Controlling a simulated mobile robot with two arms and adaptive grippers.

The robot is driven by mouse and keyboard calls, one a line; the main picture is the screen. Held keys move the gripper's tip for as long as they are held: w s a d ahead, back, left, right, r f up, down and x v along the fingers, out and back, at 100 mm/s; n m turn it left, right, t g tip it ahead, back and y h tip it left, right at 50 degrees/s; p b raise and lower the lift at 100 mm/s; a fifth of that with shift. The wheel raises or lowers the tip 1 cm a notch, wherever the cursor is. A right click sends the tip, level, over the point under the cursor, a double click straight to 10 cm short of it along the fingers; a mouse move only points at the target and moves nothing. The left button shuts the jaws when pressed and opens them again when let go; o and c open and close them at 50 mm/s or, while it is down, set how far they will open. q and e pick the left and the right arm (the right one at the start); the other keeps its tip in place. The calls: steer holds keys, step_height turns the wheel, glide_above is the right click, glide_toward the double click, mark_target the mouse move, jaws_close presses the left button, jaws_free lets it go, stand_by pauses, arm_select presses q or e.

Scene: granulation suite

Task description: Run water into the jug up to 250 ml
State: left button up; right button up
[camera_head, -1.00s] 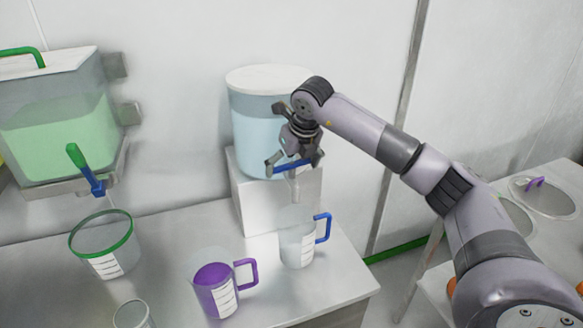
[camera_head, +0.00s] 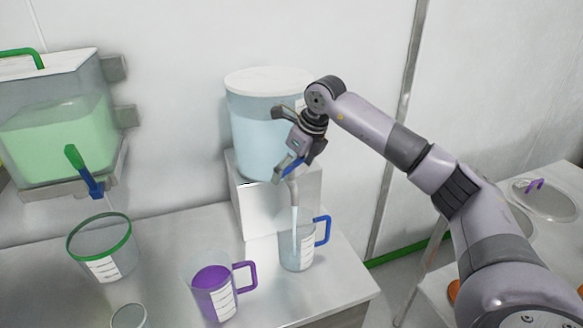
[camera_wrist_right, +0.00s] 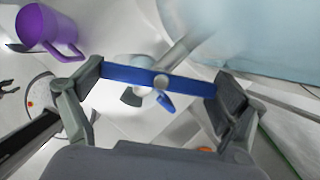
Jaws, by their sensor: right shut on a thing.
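The clear jug with the blue handle (camera_head: 297,256) stands upright on the steel bench under the spout of the water tank (camera_head: 262,132). A thin stream of water (camera_head: 295,218) runs from the spout into it. Its fill level against the marks is too small to read. My right gripper (camera_head: 291,166) is shut on the tap's blue lever, which shows as a blue bar between the fingers in the right wrist view (camera_wrist_right: 130,75). The lever is partly hidden by the fingers in the head view. My left gripper is not in view.
A purple jug (camera_head: 215,293) stands left of the blue-handled jug. A small clear vessel (camera_head: 130,316) is at the front. The bench's right edge is close to the blue-handled jug.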

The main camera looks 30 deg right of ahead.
steer(key=shift+w+r, duration=0.1)
steer(key=shift+r, duration=0.1)
steer(key=o, duration=0.9)
steer(key=shift+c, duration=0.2)
steer(key=shift+a, duration=0.1)
